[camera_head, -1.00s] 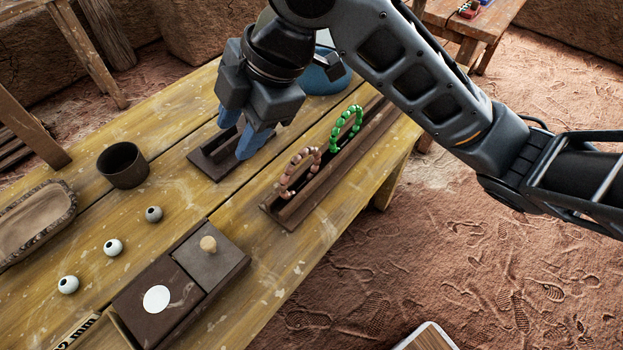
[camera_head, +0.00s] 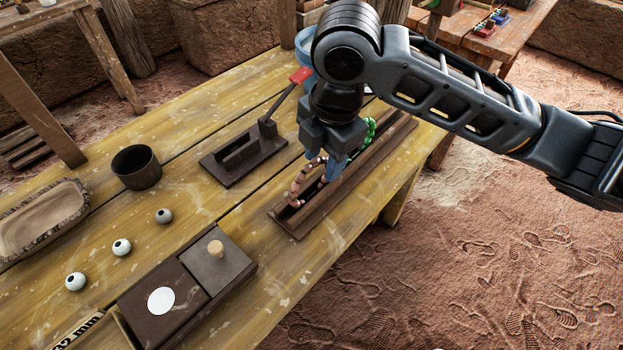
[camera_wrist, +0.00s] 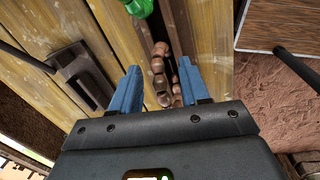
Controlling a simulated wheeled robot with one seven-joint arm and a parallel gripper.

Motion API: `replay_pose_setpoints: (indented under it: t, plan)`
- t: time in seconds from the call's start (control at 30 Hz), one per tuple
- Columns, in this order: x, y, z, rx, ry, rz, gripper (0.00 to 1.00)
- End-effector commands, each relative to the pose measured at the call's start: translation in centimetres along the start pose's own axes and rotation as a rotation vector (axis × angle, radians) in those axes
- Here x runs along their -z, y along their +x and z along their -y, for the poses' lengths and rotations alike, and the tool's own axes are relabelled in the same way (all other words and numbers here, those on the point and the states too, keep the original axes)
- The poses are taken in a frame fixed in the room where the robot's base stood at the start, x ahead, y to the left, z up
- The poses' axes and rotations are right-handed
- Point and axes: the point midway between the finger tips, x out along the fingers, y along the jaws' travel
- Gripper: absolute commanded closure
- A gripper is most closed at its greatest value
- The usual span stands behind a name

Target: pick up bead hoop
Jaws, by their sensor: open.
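A hoop of brown-pink beads (camera_head: 299,184) stands upright in the slot of a long dark wooden rack (camera_head: 296,227). A second hoop, of green beads (camera_head: 369,131), stands further back in the same rack, partly behind my arm. My gripper (camera_head: 334,168) points down over the rack, right at the brown hoop. In the wrist view its blue fingers (camera_wrist: 157,92) are apart, and the brown beads (camera_wrist: 159,68) show between and ahead of them, nearer the right finger. The green hoop shows at the top edge (camera_wrist: 139,7). Contact with the beads cannot be told.
A dark stand with a red-tipped lever (camera_head: 243,153) lies left of the rack. A dark cup (camera_head: 136,167), several round beads (camera_head: 122,247), a wooden tray (camera_head: 40,220) and a lidded box (camera_head: 218,265) occupy the table's left and front. Bare planks lie between them.

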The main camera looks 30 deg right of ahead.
Motion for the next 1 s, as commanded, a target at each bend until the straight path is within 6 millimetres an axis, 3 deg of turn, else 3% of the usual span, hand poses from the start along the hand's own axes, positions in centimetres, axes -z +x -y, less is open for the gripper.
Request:
replay_pose_setpoints:
  t: [0.33, 0.8, 1.0]
  plan:
    - [0.03, 0.77, 0.01, -0.001, 0.0, -0.001, 0.56]
    - [0.03, 0.75, 0.01, -0.001, 0.0, -0.001, 1.0]
    - [0.03, 0.74, 0.01, -0.001, 0.0, -0.001, 1.0]
